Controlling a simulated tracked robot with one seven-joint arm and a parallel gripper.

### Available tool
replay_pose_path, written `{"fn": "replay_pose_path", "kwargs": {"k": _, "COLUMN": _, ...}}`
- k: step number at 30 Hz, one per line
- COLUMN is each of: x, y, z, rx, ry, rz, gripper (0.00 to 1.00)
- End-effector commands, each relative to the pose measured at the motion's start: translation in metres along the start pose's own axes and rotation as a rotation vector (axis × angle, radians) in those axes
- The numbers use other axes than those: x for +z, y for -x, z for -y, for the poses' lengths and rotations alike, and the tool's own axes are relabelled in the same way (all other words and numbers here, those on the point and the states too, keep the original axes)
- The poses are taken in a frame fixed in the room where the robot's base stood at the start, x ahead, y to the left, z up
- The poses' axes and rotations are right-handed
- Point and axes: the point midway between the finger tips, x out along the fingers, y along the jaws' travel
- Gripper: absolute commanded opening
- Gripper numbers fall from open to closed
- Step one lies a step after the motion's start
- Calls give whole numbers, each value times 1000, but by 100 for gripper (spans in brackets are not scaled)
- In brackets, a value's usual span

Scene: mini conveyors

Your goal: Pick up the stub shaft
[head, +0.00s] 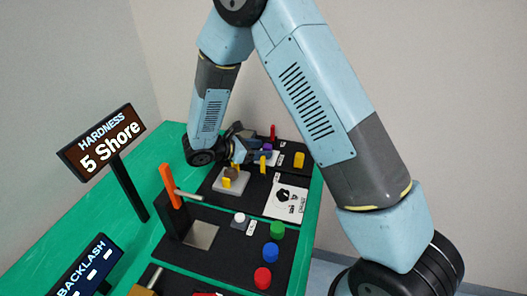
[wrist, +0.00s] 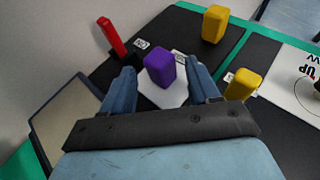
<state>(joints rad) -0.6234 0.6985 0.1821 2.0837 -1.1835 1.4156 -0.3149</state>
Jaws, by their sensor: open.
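My gripper (wrist: 160,82) is open, and its two blue fingers point at a purple block (wrist: 160,68) on a small white plate (wrist: 168,95). The block appears between the fingertips with gaps on both sides; I cannot tell its exact depth. In the head view my gripper (head: 250,152) is over the far black panel, and the purple block (head: 267,147) shows just beyond it. No part is labelled as the stub shaft, so I cannot tell for certain which it is. A pale grey rod (head: 189,196) lies beside the orange post.
A red upright lever (wrist: 112,37) stands left of the block. Yellow blocks (wrist: 215,24) (wrist: 242,84) stand behind and to the right. Nearer panels on the green table (head: 125,160) carry an orange post (head: 170,186) and green (head: 278,231), blue (head: 271,253) and red (head: 262,278) buttons.

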Motion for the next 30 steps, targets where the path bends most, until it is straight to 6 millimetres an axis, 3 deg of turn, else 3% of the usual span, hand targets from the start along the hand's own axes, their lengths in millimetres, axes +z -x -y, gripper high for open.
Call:
{"fn": "replay_pose_path", "kwargs": {"k": 12, "x": 0, "y": -47, "z": -3, "rx": -2, "ry": 0, "rz": 0, "gripper": 61}}
{"fn": "replay_pose_path", "kwargs": {"k": 20, "x": 0, "y": -51, "z": -3, "rx": -1, "ry": -1, "rz": 0, "gripper": 61}}
{"fn": "replay_pose_path", "kwargs": {"k": 30, "x": 0, "y": -50, "z": -3, "rx": 0, "ry": 0, "rz": -1, "gripper": 29}}
